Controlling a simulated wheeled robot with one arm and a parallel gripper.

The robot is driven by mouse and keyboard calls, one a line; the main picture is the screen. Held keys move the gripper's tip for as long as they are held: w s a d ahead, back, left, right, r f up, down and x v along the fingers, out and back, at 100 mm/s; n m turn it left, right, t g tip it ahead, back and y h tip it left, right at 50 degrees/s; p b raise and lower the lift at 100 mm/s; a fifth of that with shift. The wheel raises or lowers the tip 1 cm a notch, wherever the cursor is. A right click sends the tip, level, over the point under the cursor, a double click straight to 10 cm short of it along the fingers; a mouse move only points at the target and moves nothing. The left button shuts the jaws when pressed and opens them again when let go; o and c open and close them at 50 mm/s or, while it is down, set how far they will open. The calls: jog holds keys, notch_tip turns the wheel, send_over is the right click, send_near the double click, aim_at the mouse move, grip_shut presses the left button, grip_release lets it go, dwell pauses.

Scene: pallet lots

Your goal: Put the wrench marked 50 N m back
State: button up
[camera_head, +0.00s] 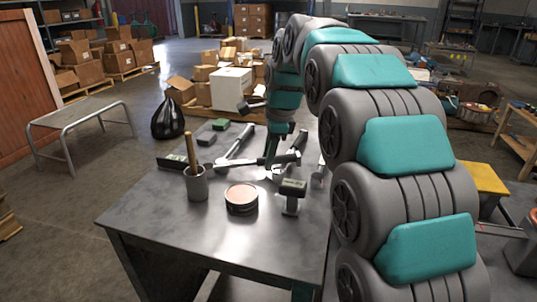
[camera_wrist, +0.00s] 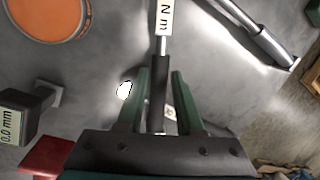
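In the wrist view, a wrench with a dark handle (camera_wrist: 158,80), a bright shaft and a white label reading "N m" lies between my fingers; the number is cut off by the picture's edge. My gripper (camera_wrist: 161,72) has its two green fingers apart, one on each side of the handle, with a narrow gap showing. A second wrench (camera_wrist: 262,38) lies at the upper right, its label not readable. In the head view, my gripper (camera_head: 270,163) is low over the metal table (camera_head: 160,215), among long wrenches (camera_head: 236,145); my arm hides part of them.
A tin with an orange-pink top (camera_head: 241,196), a grey cup with a wooden handle (camera_head: 195,184) and a gauge with a display (camera_head: 292,190) stand near the wrenches. Small dark boxes (camera_head: 206,138) lie at the back left. The table's front left is clear.

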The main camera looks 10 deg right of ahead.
jog(key=o, duration=0.3)
jog(key=shift+r, duration=0.5)
jog(key=v, duration=1.1)
jog(key=shift+r, duration=0.35)
jog(key=shift+s+d, duration=0.15)
